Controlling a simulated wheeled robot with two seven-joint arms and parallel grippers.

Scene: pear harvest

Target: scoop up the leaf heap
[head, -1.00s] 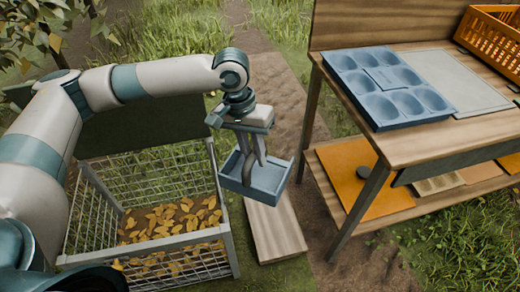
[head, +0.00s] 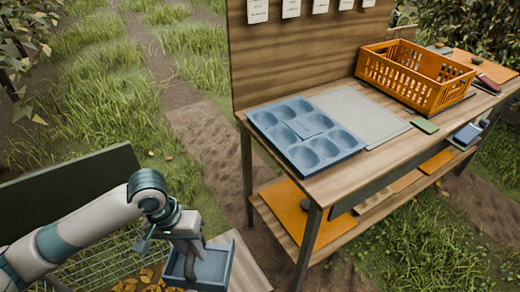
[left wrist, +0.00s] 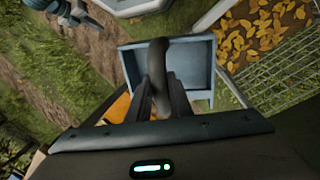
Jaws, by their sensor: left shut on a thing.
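My left gripper (head: 188,252) is shut on the handle of a blue scoop (head: 213,267). In the left wrist view the dark fingers clasp the curved handle (left wrist: 158,70), and the open scoop tray (left wrist: 195,62) looks empty. The leaf heap (head: 152,282), yellow-brown leaves, shows only partly at the bottom edge of the head view. It also shows in the left wrist view (left wrist: 262,32), beyond the scoop to the right. The scoop is apart from the leaves. A teal and dark piece at the wrist view's top left may be my right arm; its jaws cannot be made out.
A wire-sided bin (head: 100,268) surrounds the leaves, with a dark green panel (head: 70,195) behind it. A wooden bench (head: 335,185) stands right, bearing a blue moulded tray (head: 306,130), a grey mat (head: 362,115) and an orange crate (head: 415,75). Grass lies beyond.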

